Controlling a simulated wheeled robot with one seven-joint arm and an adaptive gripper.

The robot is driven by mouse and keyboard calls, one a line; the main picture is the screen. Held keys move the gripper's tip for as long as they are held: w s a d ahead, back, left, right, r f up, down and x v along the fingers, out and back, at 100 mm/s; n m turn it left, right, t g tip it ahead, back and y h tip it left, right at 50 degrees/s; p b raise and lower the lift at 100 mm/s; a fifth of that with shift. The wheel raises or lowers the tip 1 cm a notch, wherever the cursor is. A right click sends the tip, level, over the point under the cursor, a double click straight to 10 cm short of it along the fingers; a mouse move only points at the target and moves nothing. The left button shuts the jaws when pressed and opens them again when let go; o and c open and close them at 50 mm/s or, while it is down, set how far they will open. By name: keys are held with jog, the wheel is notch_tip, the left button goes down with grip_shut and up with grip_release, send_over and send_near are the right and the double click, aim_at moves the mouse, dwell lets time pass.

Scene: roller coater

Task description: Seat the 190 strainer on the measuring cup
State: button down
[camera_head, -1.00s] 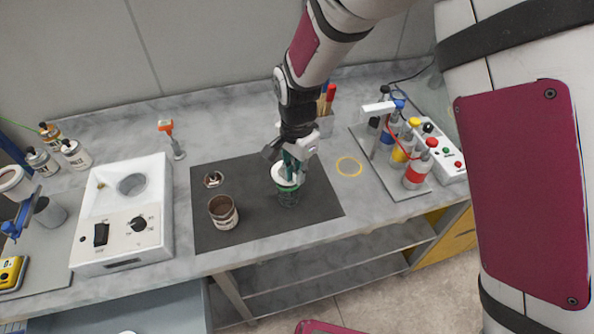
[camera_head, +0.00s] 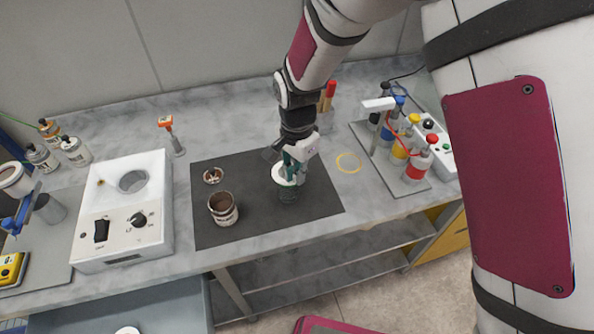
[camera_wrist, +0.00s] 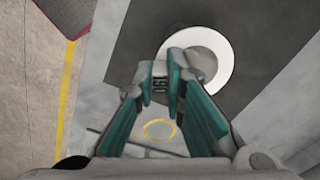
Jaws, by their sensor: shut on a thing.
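The strainer is a white ring with a greyish middle, seen from above in the wrist view (camera_wrist: 226,77). My gripper (camera_wrist: 160,88) is shut on its small tab, which bears dark marks that look like "190". In the head view my gripper (camera_head: 292,172) points down over the dark mat.
An open can with brown contents (camera_head: 223,210) stands left of the cup, with a small round lid-like piece (camera_head: 213,175) behind it. A white machine (camera_head: 122,210) stands further left. A rack of coloured bottles (camera_head: 405,140) stands right. A yellow ring mark (camera_head: 348,162) lies on clear bench.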

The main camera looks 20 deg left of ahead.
jog(key=shift+f, duration=0.75)
jog(key=shift+f, duration=0.1)
jog(key=shift+s+d+f, duration=0.15)
jog(key=shift+s+f, duration=0.05)
jog(key=shift+f, duration=0.6)
jog(key=shift+d, duration=0.1)
dwell(0.5)
jog(key=c, duration=1.6)
grip_release()
jog(key=shift+w, duration=0.1)
jog(key=shift+r, duration=0.2)
